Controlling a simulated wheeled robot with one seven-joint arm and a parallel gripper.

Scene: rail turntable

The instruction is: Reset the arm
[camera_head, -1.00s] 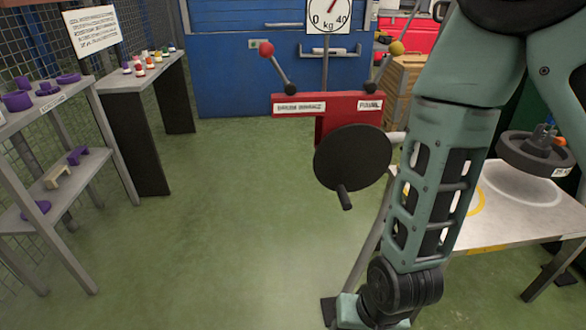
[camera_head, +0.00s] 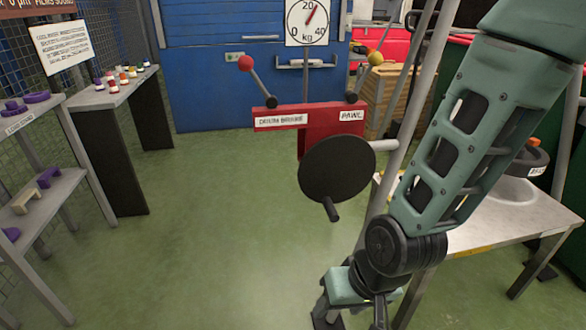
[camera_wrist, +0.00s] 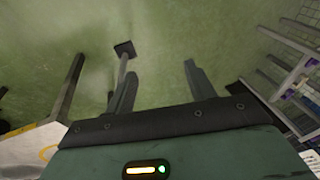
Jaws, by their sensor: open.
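My teal arm comes down the right side of the head view, and its dark wrist joint sits low in front of the table. My gripper (camera_wrist: 160,70) shows in the wrist view with its two dark fingers spread wide apart. Only green floor and a thin post with a dark square foot show between and beyond the fingers, so it holds nothing. In the head view the fingers are mostly cut off at the bottom edge.
A red crank unit (camera_head: 319,140) with a black disc (camera_head: 336,168) and two ball levers stands left of my arm. A light table (camera_head: 500,235) is behind my arm. Shelves (camera_head: 45,195) line the left. Green floor (camera_head: 215,210) is open between.

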